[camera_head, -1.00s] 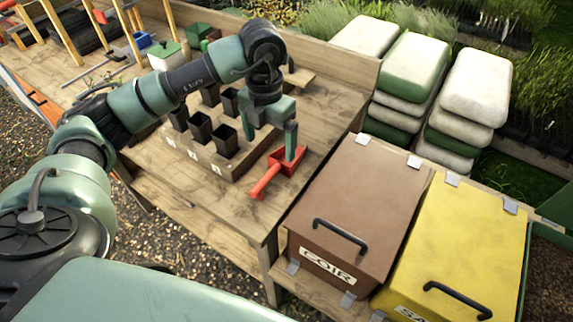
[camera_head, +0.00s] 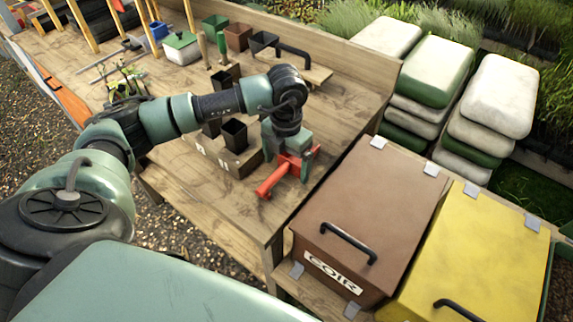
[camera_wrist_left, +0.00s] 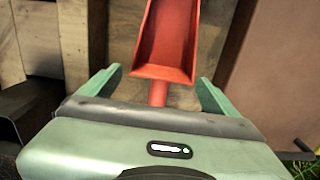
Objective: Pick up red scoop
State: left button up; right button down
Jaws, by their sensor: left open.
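The red scoop (camera_head: 270,182) lies on the wooden bench (camera_head: 213,200) near its right front edge, handle toward the front left. My left gripper (camera_head: 292,172) is open and low over the scoop, hiding part of it in the head view. In the left wrist view the scoop's pan (camera_wrist_left: 166,40) points away from the gripper. Its neck lies between the two open green fingers (camera_wrist_left: 157,92), with a gap on each side. I cannot tell how high the fingers are above the bench. My right gripper is in neither view.
A wooden block with black pots (camera_head: 235,134) stands just left of the gripper. The brown COIR bin (camera_head: 370,200) and the yellow bin (camera_head: 468,250) stand to the right of the bench. Stacked sacks (camera_head: 430,65) lie behind them. The bench front is clear.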

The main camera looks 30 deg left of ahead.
pick_arm(q)
jog(key=shift+f, duration=0.5)
jog(key=shift+c, duration=0.3)
jog(key=c, duration=1.9)
jog(key=shift+r, duration=0.1)
